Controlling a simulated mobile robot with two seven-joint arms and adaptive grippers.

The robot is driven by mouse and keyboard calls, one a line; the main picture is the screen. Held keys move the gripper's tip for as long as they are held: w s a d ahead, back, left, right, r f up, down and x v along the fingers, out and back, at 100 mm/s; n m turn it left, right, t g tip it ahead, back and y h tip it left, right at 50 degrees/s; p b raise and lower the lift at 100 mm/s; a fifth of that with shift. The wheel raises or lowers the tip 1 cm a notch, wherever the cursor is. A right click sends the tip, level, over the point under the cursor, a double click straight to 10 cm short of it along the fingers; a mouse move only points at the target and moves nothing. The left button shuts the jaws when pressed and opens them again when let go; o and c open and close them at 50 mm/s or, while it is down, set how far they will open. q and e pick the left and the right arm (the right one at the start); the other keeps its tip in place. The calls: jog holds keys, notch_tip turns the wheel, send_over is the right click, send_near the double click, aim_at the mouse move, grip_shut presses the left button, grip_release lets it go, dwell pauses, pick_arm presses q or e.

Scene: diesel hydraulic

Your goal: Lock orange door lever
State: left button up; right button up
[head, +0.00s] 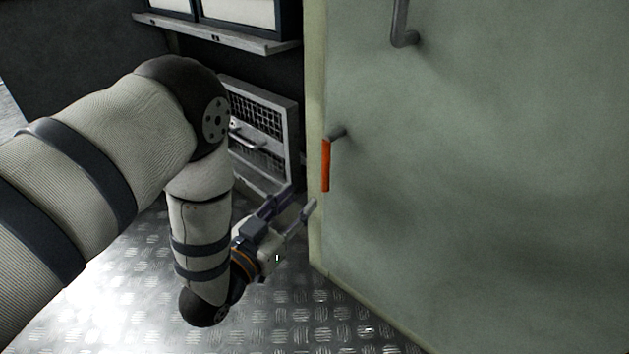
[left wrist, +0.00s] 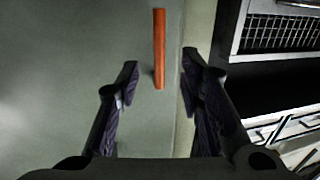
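The orange door lever (head: 326,165) hangs straight down from a dark pivot near the left edge of the pale green door (head: 470,200) in the head view. In the left wrist view the lever (left wrist: 159,48) stands upright in the picture, ahead of and between the fingertips. My left gripper (head: 300,200) is just left of and below the lever in the head view, fingers apart. In the left wrist view the left gripper (left wrist: 160,75) is open, with nothing between its fingers that I can see touching. My right gripper is not in view.
A grey metal handle (head: 401,25) is higher on the door. A mesh-fronted cabinet (head: 262,135) and a shelf (head: 215,33) stand left of the door edge. The metal tread floor (head: 300,315) is clear below.

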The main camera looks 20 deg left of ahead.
aim_at(324, 172)
pick_arm(q)
jog(key=w+b, duration=0.1)
jog(key=w, duration=0.2)
jog(key=w+d+b, duration=0.1)
jog(key=w, duration=0.3)
jog(key=w+b, duration=0.1)
jog(key=w, duration=0.3)
jog(key=shift+d+r, duration=0.25)
jog(key=shift+d, duration=0.15)
jog(key=shift+w+r+b, duration=0.1)
jog(key=shift+w+b, duration=0.15)
jog(key=shift+b, duration=0.05)
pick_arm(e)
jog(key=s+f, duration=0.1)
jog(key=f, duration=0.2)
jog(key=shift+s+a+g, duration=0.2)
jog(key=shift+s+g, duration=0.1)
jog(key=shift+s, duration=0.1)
pick_arm(q)
jog(key=shift+c, duration=0.5)
grip_shut()
